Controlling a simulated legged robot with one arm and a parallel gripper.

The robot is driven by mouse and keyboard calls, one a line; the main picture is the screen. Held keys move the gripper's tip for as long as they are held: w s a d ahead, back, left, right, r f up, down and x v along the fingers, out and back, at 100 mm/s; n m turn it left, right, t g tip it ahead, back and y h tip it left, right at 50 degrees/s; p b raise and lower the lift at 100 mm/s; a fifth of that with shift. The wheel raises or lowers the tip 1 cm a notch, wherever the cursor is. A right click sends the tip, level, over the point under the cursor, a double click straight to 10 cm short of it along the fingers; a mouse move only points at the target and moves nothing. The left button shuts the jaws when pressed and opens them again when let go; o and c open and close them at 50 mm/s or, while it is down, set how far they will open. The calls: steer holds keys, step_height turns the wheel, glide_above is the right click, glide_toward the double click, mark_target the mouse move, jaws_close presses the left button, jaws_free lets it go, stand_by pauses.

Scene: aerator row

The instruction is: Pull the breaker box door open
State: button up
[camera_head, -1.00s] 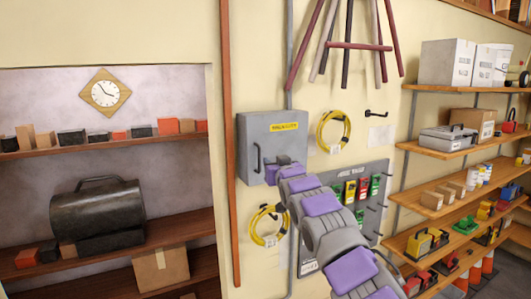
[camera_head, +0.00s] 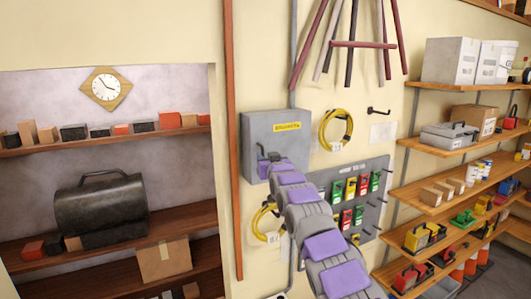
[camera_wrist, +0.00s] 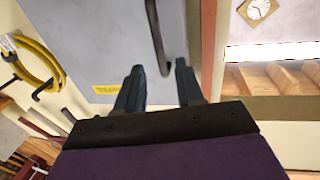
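The grey breaker box (camera_head: 283,131) with a yellow label (camera_head: 286,126) is mounted on the cream wall, and its door looks shut. In the wrist view the door (camera_wrist: 102,35) fills the upper left, with a dark curved bar handle (camera_wrist: 156,38) running down from the top edge. My gripper (camera_wrist: 160,83) is open, its two dark fingers apart and empty. The handle's end shows between the fingertips, nearer the right one; I cannot tell whether they touch. In the head view my gripper (camera_head: 265,160) is at the box's lower left, partly covering the handle.
A wooden post (camera_head: 233,150) stands just left of the box. Yellow cable coils hang to its right (camera_head: 335,129) and below (camera_head: 266,222). A grey tag board (camera_head: 375,190) is at lower right. Loaded shelves (camera_head: 450,145) stand farther right.

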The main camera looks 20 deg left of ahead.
mark_target(263, 155)
steer(key=a, duration=0.1)
steer(key=w+a+p, duration=0.1)
steer(key=a+p, duration=0.1)
steer(key=shift+w, duration=0.3)
steer(key=shift+w+d+r+p, duration=0.15)
steer(key=shift+w+d+p, duration=0.25)
steer(key=shift+p, duration=0.2)
steer(key=shift+w+d+p, duration=0.2)
steer(key=shift+d+p, duration=0.15)
steer(key=shift+d, duration=0.15)
steer(key=shift+a+f, duration=0.2)
steer(key=shift+a, duration=0.4)
steer(key=shift+a+f, duration=0.2)
steer(key=shift+a, duration=0.35)
steer(key=shift+c, duration=1)
steer(key=shift+w+d, duration=0.15)
steer(key=shift+d, duration=0.25)
steer(key=c, duration=0.3)
steer(key=shift+d+r, duration=0.3)
steer(key=shift+d, duration=0.1)
jaws_close()
steer(key=shift+a+f, duration=0.15)
steer(key=shift+a, duration=0.25)
